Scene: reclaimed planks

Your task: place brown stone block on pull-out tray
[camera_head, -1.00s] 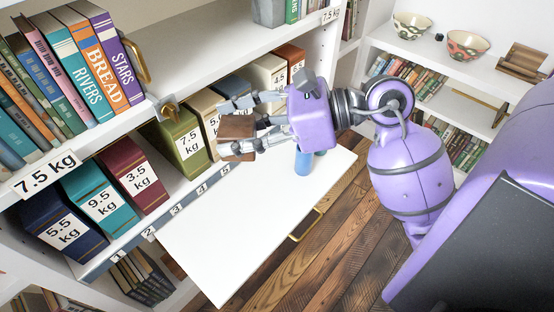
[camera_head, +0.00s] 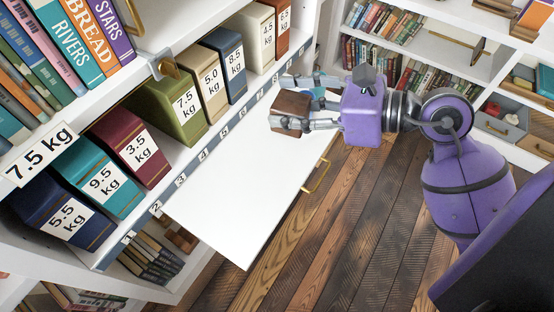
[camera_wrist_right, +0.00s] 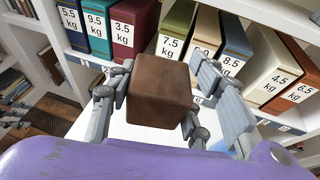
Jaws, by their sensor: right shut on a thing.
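The brown stone block (camera_head: 290,112) is a dark brown cube. My right gripper (camera_head: 292,106) is shut on it, with fingers on two sides; the block also shows between the fingers in the wrist view (camera_wrist_right: 160,95). The white pull-out tray (camera_head: 245,195) extends from the bookcase below the numbered strip. In the head view the block appears over the tray's far part; whether it touches the surface I cannot tell. My left gripper is not in view.
Weight-labelled binders, such as the green 7.5 kg one (camera_head: 170,108), stand on the shelf behind the tray. A blue object (camera_head: 318,93) is partly hidden behind my right gripper. A brass handle (camera_head: 317,176) sits on the tray's front edge. The tray's near part is bare.

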